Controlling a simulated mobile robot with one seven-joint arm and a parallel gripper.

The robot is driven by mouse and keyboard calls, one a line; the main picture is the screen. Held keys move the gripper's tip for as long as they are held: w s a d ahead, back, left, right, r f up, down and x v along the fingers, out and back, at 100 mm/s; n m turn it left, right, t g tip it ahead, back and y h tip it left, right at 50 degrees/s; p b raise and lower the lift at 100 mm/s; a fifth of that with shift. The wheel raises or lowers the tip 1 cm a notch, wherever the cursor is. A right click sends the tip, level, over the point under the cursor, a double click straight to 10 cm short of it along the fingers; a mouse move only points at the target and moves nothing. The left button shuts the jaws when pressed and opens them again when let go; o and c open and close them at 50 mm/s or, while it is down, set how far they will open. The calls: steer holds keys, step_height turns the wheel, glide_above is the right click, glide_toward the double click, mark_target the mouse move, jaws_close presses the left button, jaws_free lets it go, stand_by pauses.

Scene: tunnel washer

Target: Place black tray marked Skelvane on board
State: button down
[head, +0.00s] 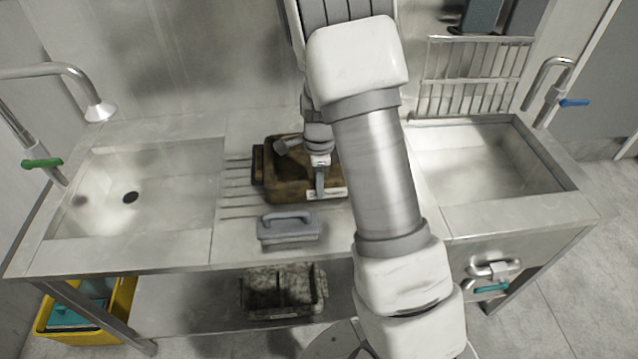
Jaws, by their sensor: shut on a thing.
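A dark, brown-stained tray (285,181) is at the grooved board (235,208) between the two sinks. A pale label shows on its front edge, too small to read. My gripper (320,192) points down at the tray's front rim and is shut on it. My arm hides the tray's right part. I cannot tell whether the tray rests on the board or is held just above it. A second dark, speckled tray (283,312) with compartments stands on the lower shelf; I see no readable marking on it.
A grey handled brush or scrubber (290,230) lies on the board just in front of the tray. A left sink (105,200) and a right sink (480,165) flank the board. A wire rack (475,75) hangs at the back right. A yellow bin (95,335) is below left.

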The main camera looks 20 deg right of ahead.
steer(key=shift+f, duration=0.15)
steer(key=c, duration=0.7)
jaws_free()
